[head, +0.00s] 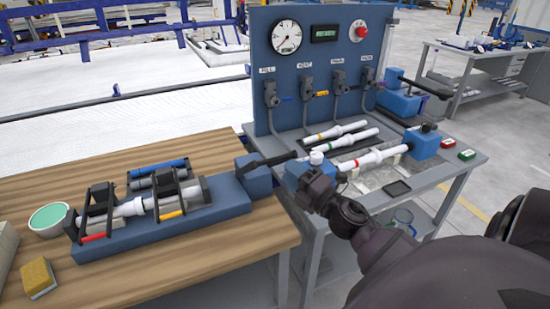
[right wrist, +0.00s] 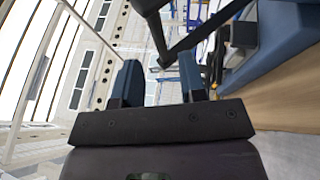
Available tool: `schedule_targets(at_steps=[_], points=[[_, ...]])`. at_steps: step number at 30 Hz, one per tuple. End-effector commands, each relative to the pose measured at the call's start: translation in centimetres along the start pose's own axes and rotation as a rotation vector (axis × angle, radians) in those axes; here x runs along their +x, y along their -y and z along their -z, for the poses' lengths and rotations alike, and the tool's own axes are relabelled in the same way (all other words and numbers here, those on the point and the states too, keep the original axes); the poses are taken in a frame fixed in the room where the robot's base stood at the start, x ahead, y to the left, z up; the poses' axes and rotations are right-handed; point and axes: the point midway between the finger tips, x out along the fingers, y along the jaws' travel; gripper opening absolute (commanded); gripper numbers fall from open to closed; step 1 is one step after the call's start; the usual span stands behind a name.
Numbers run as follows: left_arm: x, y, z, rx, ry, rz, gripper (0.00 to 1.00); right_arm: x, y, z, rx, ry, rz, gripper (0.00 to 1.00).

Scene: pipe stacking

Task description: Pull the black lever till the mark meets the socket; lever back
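The black lever (head: 272,160) sticks out to the right from a blue block (head: 252,176) at the right end of the blue fixture (head: 150,235). A white pipe (head: 128,208) lies in the fixture between black clamps, its right end at a grey socket (head: 196,192). The mark is too small to make out. My right gripper (right wrist: 160,72) is near the lever's free end; its fingers are apart. In the right wrist view dark bars, apparently the lever (right wrist: 205,30), reach the gap between the fingers; contact cannot be told. My left gripper is not in view.
A green-filled bowl (head: 49,218) and a yellow sponge (head: 38,278) are at the left of the wooden table (head: 195,268). A test bench with a blue panel (head: 340,65), gauge (head: 287,37) and white pipes (head: 336,132) stands right, close beside my right arm.

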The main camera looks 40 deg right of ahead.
Motion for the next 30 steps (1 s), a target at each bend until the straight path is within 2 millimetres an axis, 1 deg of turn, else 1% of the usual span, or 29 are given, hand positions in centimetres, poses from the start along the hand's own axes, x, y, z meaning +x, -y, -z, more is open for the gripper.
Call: schedule_targets(at_steps=[1, 6, 12, 16, 24, 26, 30], points=[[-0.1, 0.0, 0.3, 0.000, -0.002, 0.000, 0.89, 1.1, -0.3, 0.0, -0.002, -0.001, -0.004, 0.38], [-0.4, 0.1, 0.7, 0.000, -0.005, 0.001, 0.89, 3.7, -0.2, 0.0, -0.002, 0.000, -0.002, 0.38], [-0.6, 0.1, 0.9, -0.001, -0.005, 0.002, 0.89, 5.5, -0.1, 0.0, 0.001, 0.001, -0.001, 0.38], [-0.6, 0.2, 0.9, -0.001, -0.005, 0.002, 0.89, 6.0, 0.0, 0.0, 0.001, 0.002, 0.001, 0.38], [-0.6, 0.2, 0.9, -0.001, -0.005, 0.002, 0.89, 6.1, 0.1, 0.0, 0.001, 0.002, 0.002, 0.38], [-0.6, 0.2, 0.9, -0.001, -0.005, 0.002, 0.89, 6.1, 0.1, 0.0, 0.001, 0.001, 0.001, 0.31], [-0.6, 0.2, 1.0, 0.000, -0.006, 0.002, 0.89, 6.0, 0.0, 0.0, 0.001, 0.001, 0.001, 0.09]])
